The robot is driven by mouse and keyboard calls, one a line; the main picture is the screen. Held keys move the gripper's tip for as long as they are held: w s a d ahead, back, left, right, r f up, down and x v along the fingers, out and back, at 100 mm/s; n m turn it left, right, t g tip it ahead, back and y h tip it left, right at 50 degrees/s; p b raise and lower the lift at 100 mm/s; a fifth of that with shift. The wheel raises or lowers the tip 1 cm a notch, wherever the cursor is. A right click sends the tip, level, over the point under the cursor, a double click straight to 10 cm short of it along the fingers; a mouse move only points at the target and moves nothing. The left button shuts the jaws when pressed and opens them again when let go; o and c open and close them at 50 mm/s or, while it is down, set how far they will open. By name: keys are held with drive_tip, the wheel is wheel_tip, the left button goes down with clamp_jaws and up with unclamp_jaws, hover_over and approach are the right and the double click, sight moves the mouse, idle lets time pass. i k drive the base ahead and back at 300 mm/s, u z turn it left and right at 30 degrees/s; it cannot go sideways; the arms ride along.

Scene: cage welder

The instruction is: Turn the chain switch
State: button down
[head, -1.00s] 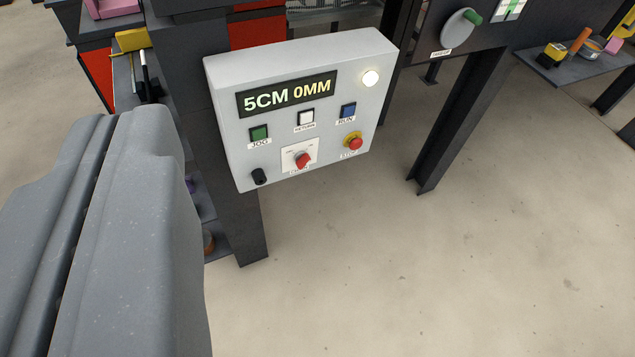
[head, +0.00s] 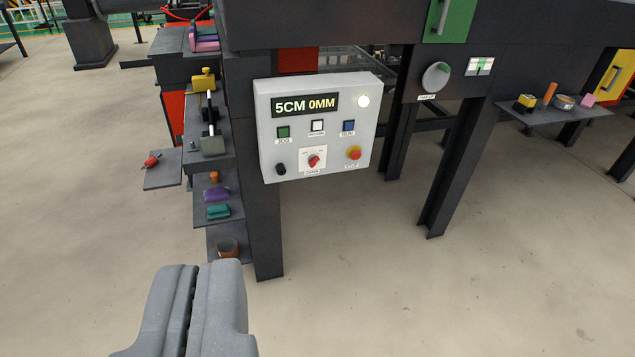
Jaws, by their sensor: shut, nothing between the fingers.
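The chain switch (head: 314,160) is a red rotary knob on a white plate, low in the middle of the grey control box (head: 267,150). Its small label below seems to read CHAIN. The knob looks tilted, its pointer toward the upper right as far as I can tell. My gripper (head: 205,270) is shut and empty at the lower left. It is below and left of the box, apart from it.
The box also has green, white and blue buttons, a black knob (head: 280,169), a red stop button (head: 354,153) and a lit lamp (head: 363,101). A dark post (head: 265,235) stands behind it. Shelves with tools are left. Open floor lies in front.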

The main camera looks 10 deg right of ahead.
sight(312, 160)
drive_tip(key=z, duration=0.05)
drive_tip(key=k, duration=0.1)
drive_tip(key=z, duration=0.3)
drive_tip(key=i, duration=1)
drive_tip(key=z, duration=0.1)
drive_tip(key=k, duration=0.45)
drive_tip(key=u, duration=0.45)
drive_tip(key=i, duration=0.85)
drive_tip(key=z, duration=0.4)
